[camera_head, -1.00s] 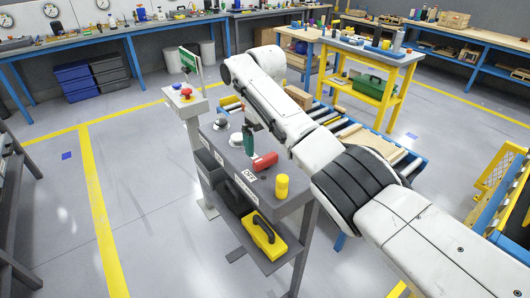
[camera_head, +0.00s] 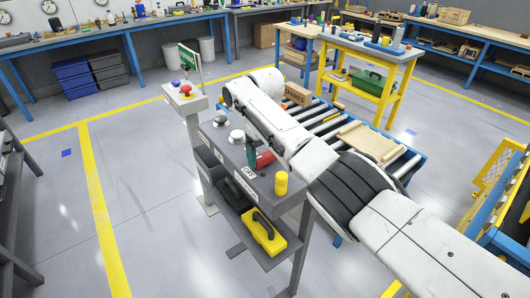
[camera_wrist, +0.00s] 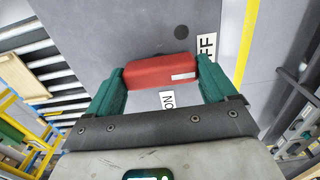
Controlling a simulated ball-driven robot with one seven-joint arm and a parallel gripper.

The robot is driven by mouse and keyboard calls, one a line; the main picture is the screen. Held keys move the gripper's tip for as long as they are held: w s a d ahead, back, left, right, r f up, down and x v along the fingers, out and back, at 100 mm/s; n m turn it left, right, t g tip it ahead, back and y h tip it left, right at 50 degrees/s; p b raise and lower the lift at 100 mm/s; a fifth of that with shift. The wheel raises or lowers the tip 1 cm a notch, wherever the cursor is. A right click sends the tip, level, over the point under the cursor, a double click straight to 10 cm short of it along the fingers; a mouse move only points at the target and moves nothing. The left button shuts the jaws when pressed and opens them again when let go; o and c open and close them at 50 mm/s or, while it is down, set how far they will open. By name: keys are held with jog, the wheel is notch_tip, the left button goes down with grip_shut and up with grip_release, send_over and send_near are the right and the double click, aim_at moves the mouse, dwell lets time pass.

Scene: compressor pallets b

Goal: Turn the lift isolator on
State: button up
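The red isolator handle (camera_head: 264,159) stands on the grey cart top, partly hidden by my arm in the head view. In the wrist view the red handle (camera_wrist: 160,71) lies between the green fingertips of my gripper (camera_wrist: 160,80). The fingers are spread wide, one at each end of the handle; I cannot tell whether they touch it. A white ON label (camera_wrist: 167,99) shows upside down between the fingers. The OFF label (camera_wrist: 207,47) is beyond the right finger. In the head view my gripper (camera_head: 251,157) is low over the cart top, mostly hidden by my arm.
A yellow cylinder (camera_head: 281,183) stands near the cart's front corner, with pale round knobs (camera_head: 236,136) farther back. A yellow case (camera_head: 264,232) is on the lower shelf. A post with a red button (camera_head: 186,90) stands behind. A roller conveyor (camera_head: 407,160) runs along the right.

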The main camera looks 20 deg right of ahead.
jog(key=c, duration=0.4)
jog(key=shift+o, duration=0.2)
jog(key=shift+m, duration=0.4)
jog(key=m, duration=0.2)
jog(key=shift+m, duration=0.4)
jog(key=m, duration=0.4)
jog(key=shift+r+m, duration=0.1)
jog(key=shift+m, duration=0.2)
jog(key=m, duration=0.9)
jog(key=shift+m, duration=0.5)
jog(key=shift+w+r, duration=0.1)
